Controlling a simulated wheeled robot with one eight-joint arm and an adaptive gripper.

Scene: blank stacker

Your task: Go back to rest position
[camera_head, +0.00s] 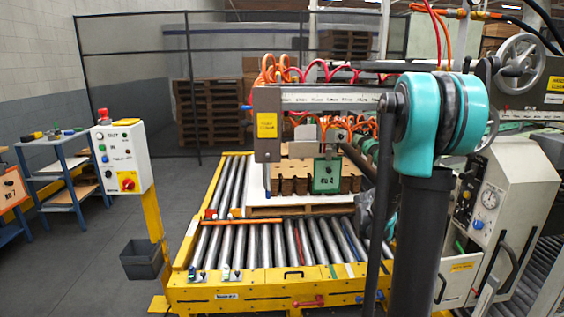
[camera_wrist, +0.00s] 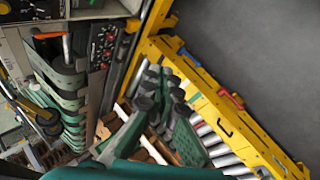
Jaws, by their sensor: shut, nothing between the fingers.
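My gripper (camera_wrist: 160,88) shows in the wrist view, its dark fingers pointing away over the conveyor and pallet area. It is shut, with nothing held between the fingers. In the head view my teal and dark arm stands at the right of centre, in front of the machine, and hides most of my gripper. The roller conveyor (camera_head: 257,246) with its yellow frame lies beyond and to the left of my arm. Stacked brown blanks (camera_head: 290,168) sit on a pallet on it, beside a green plate marked "No 4" (camera_head: 326,176).
A grey control cabinet (camera_head: 520,200) with gauge and handle stands close at the right. A control box (camera_head: 121,158) on a yellow post, a grey bin (camera_head: 141,259) and a blue shelf (camera_head: 70,170) are at the left. Open floor (camera_head: 90,270) lies at the lower left.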

